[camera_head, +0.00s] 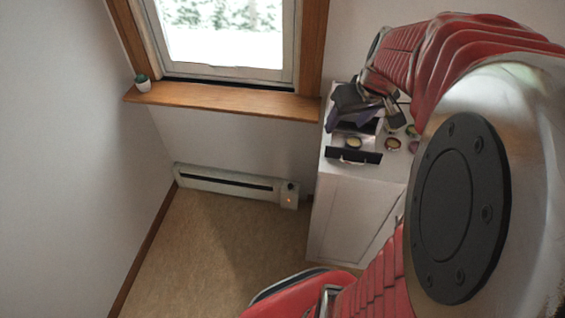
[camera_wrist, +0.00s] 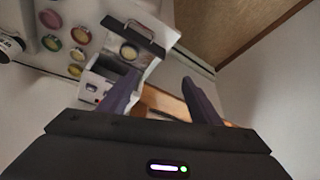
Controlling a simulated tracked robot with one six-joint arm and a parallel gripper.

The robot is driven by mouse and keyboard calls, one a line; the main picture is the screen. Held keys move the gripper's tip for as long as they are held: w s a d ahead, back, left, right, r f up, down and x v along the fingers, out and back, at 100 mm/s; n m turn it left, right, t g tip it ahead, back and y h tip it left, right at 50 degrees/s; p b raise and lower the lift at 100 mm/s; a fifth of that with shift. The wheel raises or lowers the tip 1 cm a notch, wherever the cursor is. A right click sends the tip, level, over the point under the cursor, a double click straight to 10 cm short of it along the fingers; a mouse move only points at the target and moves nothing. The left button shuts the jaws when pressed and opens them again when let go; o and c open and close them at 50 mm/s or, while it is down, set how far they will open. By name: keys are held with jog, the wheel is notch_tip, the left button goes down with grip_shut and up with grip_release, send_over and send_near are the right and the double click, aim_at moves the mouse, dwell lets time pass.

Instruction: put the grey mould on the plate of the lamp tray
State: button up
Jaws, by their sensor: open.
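The lamp tray (camera_wrist: 134,34) is drawn out of a white lamp housing (camera_wrist: 97,88). Its black front with a handle also shows in the head view (camera_head: 352,156). A round mould with a greyish rim and pale yellow filling (camera_wrist: 129,51) lies flat on the tray's plate; it also shows in the head view (camera_head: 353,143) and looks like the grey mould. My gripper (camera_wrist: 160,78) is open and empty, its purple fingers apart and clear of the mould. In the head view my gripper (camera_head: 350,118) is above the lamp housing, which it partly hides.
Several other round moulds (camera_wrist: 78,54) in different colours stand on the white cabinet top (camera_wrist: 30,62) beside the lamp. A dark object (camera_wrist: 10,46) is at the wrist view's left edge. In the head view a wooden window sill (camera_head: 230,103) and a wall heater (camera_head: 230,183) are left of the cabinet.

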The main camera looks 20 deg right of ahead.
jog(key=s+a+r, duration=0.1)
jog(key=s+a, duration=0.2)
jog(key=a, duration=0.4)
jog(key=s+a+r+n, duration=0.1)
jog(key=s+a, duration=0.3)
jog(key=a, duration=0.3)
jog(key=s+a+r+t, duration=0.1)
jog(key=s+a, duration=0.3)
jog(key=a, duration=0.4)
jog(key=shift+r+n+y, duration=0.4)
jog(key=shift+r, duration=0.05)
jog(key=shift+a, duration=0.1)
jog(key=shift+c, duration=0.4)
